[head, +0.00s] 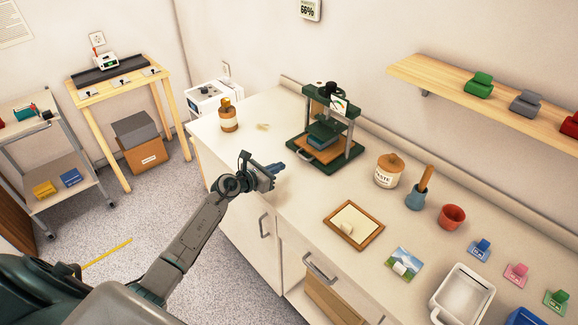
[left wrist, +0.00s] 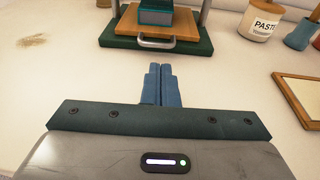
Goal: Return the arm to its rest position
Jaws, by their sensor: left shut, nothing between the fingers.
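My left arm reaches in from the lower left in the head view. Its gripper (head: 277,169) is above the near edge of the white counter (head: 270,225), in front of the green press (head: 318,150). In the left wrist view the two blue fingers (left wrist: 160,84) are together with nothing between them. The press stands beyond the fingertips, apart from them, with a teal block (left wrist: 156,12) on its wooden board (left wrist: 150,27). My right gripper is in neither view.
A brown bottle (head: 228,115) stands left of the press. A paste jar (head: 388,170), a wooden frame (head: 354,229), a small landscape print (head: 404,263) and a white tray (head: 462,293) are to the right.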

